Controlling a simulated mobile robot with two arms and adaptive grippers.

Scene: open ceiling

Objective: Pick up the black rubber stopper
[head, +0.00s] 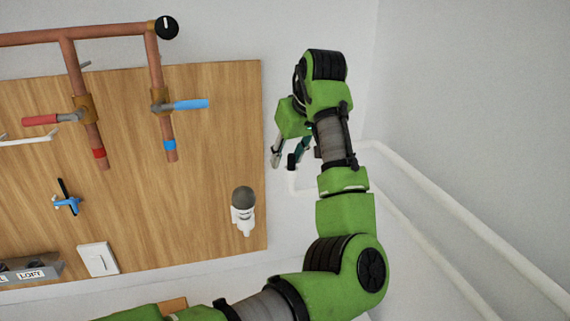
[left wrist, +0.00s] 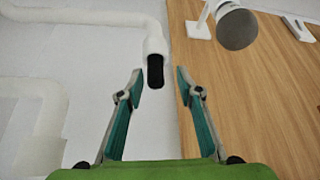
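The black rubber stopper (head: 292,161) sits on the upturned end of a white pipe, just right of the wooden board. In the left wrist view the stopper (left wrist: 155,71) is a dark rounded plug at the pipe's end, ahead of my fingers. My left gripper (head: 288,162) is open, with its fingers pointing down near the stopper. In the left wrist view the stopper appears between the open fingertips of this gripper (left wrist: 160,75), nearer the left one. I see no contact, and the depth gap is hard to tell. My right gripper is not in view.
White pipes (head: 450,225) run along the wall at the right. The wooden board (head: 215,145) carries copper pipes (head: 75,70) with red and blue levers, a light switch (head: 98,258) and a grey-headed white fitting (head: 243,200), which is close to the gripper's board side.

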